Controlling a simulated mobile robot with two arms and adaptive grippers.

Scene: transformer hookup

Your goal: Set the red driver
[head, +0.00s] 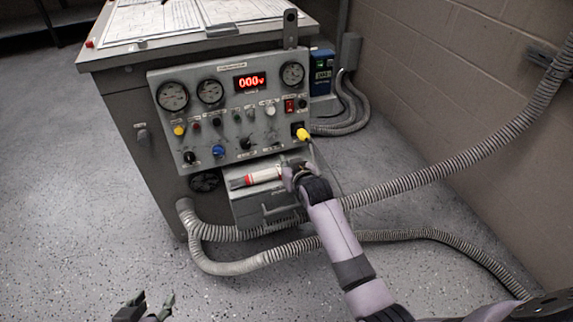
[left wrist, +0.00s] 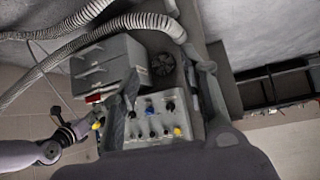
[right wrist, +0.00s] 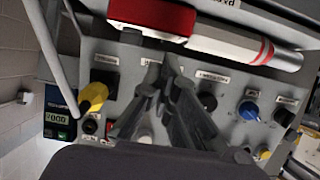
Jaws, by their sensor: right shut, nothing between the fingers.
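The red driver (head: 264,176), a white and red cylinder with red bands, lies on the grey box top under the control panel (head: 235,105). In the right wrist view the driver (right wrist: 235,40) crosses the top of the picture, beyond my fingertips. My right gripper (head: 293,170) is at the right end of the driver in the head view and hides that end. In the right wrist view its fingers (right wrist: 170,75) are closed together with nothing between them. My left gripper (head: 150,303) is low at the bottom edge, its fingers apart and empty, far from the driver.
The panel has gauges, a red display (head: 251,81), several knobs and a yellow plug (head: 302,134). Papers (head: 165,20) lie on the cabinet top. A blue meter (head: 321,72) stands behind at the right. Ribbed conduits (head: 420,183) run around the box. Floor at the left is clear.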

